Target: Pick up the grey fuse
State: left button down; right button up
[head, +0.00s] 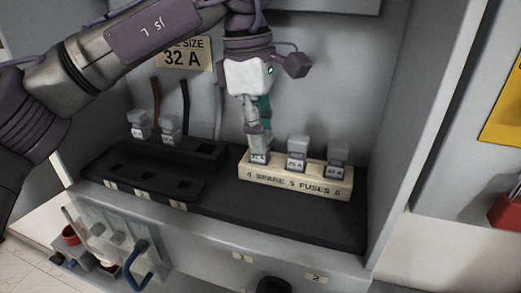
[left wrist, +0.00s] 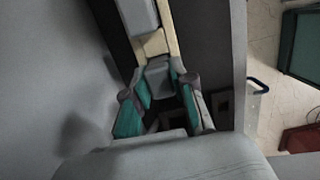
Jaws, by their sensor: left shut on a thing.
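My left gripper (head: 257,138) comes down from above onto the leftmost fuse (head: 258,157) in the cream spare-fuse holder (head: 296,187), at the position marked 4. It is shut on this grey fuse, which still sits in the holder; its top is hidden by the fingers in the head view. In the left wrist view, the grey fuse (left wrist: 158,78) shows between the teal-padded fingers (left wrist: 162,100). Two more grey fuses, the middle one (head: 297,150) and the right one (head: 338,158), stand upright in the holder. My right gripper is not in view.
A black fuse block (head: 150,170) with open slots lies left of the holder, with two grey fuses (head: 138,124) (head: 168,128) at its back. A sign (head: 184,54) reads 32 A. The cabinet's right wall (head: 415,130) stands close by. A blue handle (head: 138,265) is below.

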pick_arm(q)
jog(key=shift+r+b, duration=0.45)
jog(key=shift+r, duration=1)
jog(key=shift+s+r+b, duration=0.2)
jog(key=shift+s+b, duration=0.05)
jog(key=shift+b, duration=0.05)
jog(key=s+a+b, duration=0.3)
jog(key=s, duration=0.5)
jog(key=s+a+b, duration=0.2)
jog(key=s+b, duration=0.1)
jog(key=s, duration=0.5)
jog(key=r+p, duration=0.5)
jog(key=shift+s+a, duration=0.3)
